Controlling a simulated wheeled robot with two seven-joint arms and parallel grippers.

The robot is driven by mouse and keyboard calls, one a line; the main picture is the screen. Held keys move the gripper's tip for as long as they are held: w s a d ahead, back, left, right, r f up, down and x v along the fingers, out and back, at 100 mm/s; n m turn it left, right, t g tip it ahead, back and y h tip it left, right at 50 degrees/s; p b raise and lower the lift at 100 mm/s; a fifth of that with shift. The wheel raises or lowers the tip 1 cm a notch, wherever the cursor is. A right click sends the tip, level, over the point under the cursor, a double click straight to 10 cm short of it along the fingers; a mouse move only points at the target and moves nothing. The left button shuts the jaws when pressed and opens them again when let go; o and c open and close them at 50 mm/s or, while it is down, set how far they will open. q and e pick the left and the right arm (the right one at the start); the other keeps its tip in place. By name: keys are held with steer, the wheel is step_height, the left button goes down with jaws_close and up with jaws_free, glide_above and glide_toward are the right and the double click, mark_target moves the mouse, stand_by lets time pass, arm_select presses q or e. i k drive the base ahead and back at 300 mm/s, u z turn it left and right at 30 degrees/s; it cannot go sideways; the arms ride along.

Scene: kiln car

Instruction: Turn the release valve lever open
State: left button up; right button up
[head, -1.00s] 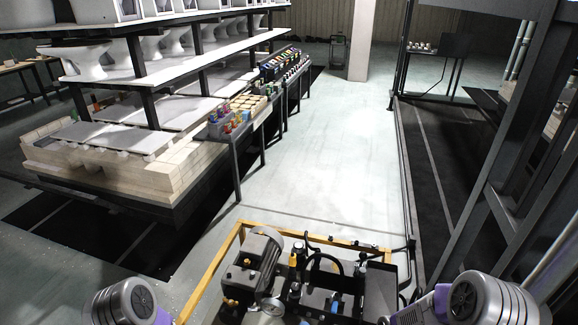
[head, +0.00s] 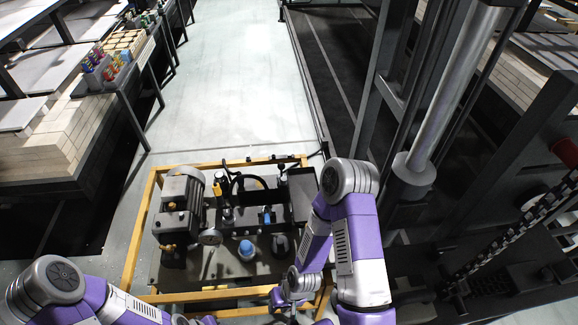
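A hydraulic power unit (head: 165,248) stands in a yellow frame ahead of me, with a dark motor, fittings, a blue-capped part (head: 246,250) and an orange-yellow part (head: 218,186). I cannot tell for sure which small part is the release valve lever. My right arm is bent, and its wrist end with the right gripper (head: 281,298) is low, at the near right corner of the yellow frame. Its fingers are too small and hidden to read. My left arm comes in at the bottom left; its gripper does not show clearly at the bottom edge.
A dark steel frame with a light cylinder (head: 453,90) rises close on the right, beside my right arm. A chain (head: 510,235) hangs at far right. The kiln car with pale bricks (head: 60,135) stands at left. Pale floor (head: 235,90) is clear beyond the unit.

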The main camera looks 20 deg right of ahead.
mark_target(266, 208)
steer(key=z, duration=0.45)
steer(key=k, duration=1.05)
steer(key=z, duration=0.25)
steer(key=i, duration=0.6)
steer(key=z, duration=0.4)
